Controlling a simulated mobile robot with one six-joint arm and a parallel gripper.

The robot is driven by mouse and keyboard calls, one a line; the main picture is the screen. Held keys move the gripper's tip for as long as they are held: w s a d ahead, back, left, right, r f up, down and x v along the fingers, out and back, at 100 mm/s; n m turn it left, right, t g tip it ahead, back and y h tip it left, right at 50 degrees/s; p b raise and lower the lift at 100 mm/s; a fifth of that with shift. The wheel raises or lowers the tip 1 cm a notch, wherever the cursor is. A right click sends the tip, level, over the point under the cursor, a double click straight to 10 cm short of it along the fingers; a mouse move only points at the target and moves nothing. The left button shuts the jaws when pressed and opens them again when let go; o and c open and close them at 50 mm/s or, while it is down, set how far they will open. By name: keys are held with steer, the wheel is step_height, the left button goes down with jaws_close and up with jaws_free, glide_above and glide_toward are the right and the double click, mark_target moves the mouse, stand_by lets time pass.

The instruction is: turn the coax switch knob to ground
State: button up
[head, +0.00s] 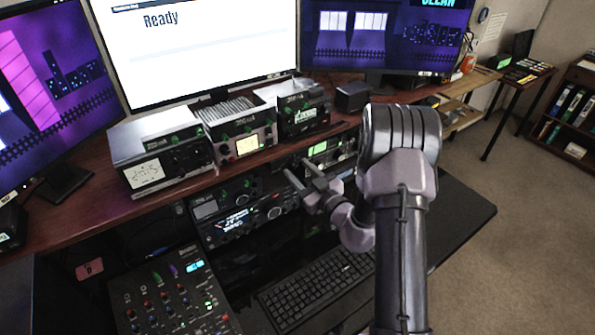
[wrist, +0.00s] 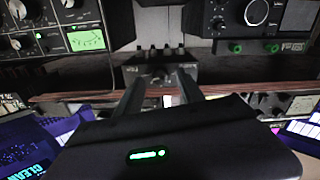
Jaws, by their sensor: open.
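In the wrist view, a small dark switch box (wrist: 132,72) with several connectors along one edge sits beyond my fingers. A dark knob (wrist: 161,77) is at the middle of its face and looks like the coax switch knob; its pointer and the labels are too small to read. My gripper (wrist: 160,86) is open, with one finger on each side of the knob in the picture. I cannot tell whether the fingers reach or touch it. In the head view, my gripper (head: 307,178) is below the shelf's front edge, facing the radio stack. The switch cannot be made out there.
Radios and tuners stand on the wooden shelf (head: 95,224), including a left meter unit (head: 158,150). A lower radio (head: 236,212) is left of my gripper. A keyboard (head: 318,284) and mixer (head: 172,298) lie below. Monitors stand behind. Open floor (head: 520,200) is at right.

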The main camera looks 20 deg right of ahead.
steer(key=shift+w+a, duration=0.15)
steer(key=shift+w, duration=0.4)
jaws_close()
